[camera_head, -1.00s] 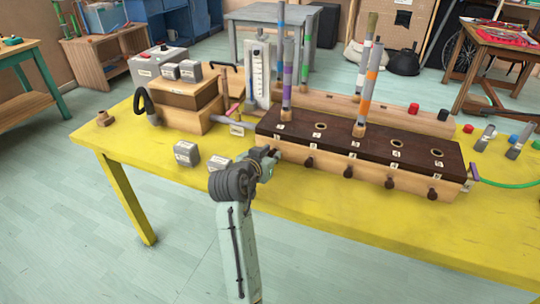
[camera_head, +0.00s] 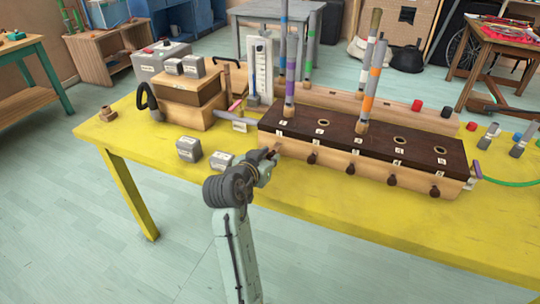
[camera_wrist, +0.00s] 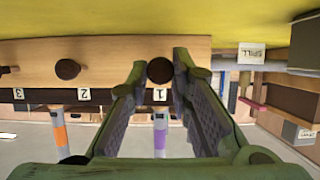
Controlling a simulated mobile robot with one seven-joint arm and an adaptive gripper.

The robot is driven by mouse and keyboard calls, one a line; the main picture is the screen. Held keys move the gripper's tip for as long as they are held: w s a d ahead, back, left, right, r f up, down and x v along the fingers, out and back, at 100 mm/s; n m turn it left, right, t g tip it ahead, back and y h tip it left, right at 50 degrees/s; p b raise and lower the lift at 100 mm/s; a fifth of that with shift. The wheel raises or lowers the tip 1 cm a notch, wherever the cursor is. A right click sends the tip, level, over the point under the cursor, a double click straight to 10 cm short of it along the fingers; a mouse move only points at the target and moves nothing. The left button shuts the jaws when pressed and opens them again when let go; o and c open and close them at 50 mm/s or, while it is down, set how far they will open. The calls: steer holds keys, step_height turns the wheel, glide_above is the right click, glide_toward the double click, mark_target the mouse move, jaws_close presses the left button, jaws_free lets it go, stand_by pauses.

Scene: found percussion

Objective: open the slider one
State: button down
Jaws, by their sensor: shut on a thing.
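A long wooden box (camera_head: 330,165) with a dark top (camera_head: 345,136) stands on the yellow table, with numbered holes and a row of dark round knobs along its front. Slider one's knob (camera_wrist: 160,70) shows in the wrist view, above the label 1. My gripper (camera_head: 272,154) is at the box's front left end; in the wrist view its fingers (camera_wrist: 159,75) are closed on either side of that knob. In the head view the gripper hides most of the knob. A purple-banded tube (camera_head: 289,90) stands upright at hole one. How far the slider is out cannot be told.
Knob two (camera_head: 311,158) is just right of my gripper. An orange-banded tube (camera_head: 368,103) stands at hole three. Small grey blocks (camera_head: 188,149) lie left of my gripper, and a stacked wooden box (camera_head: 190,105) stands behind them. The table's front edge is clear.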

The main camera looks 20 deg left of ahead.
steer(key=c, duration=1.5)
jaws_free()
steer(key=shift+o, duration=0.2)
steer(key=v, duration=1.2)
